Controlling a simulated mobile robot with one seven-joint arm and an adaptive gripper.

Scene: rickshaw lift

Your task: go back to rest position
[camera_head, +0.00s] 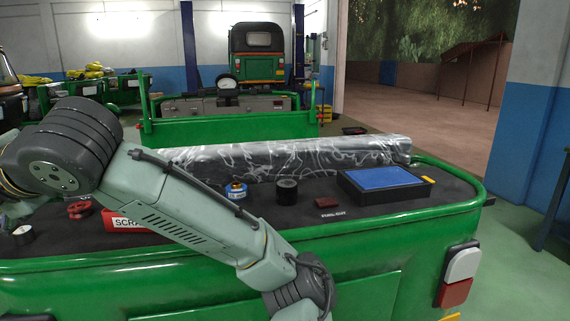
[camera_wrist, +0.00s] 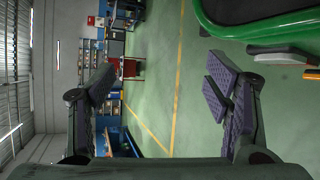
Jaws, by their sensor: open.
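My arm crosses the head view from the left to the bottom centre, in front of the green vehicle. Its gripper end is cut off below that view. In the wrist view my gripper (camera_wrist: 160,92) is open, its two purple-padded fingers wide apart with nothing between them. Behind the fingers are the green floor and a yellow line. The vehicle's green edge (camera_wrist: 262,28) shows at the upper right of the wrist view, apart from the fingers.
The vehicle's dark bed (camera_head: 330,205) holds a wrapped long bundle (camera_head: 290,158), a blue-topped tray (camera_head: 388,182), tape rolls (camera_head: 286,191) and a red scrap box (camera_head: 125,222), partly behind my arm. A red cart (camera_wrist: 128,68) and shelves stand farther off. Open floor lies around the gripper.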

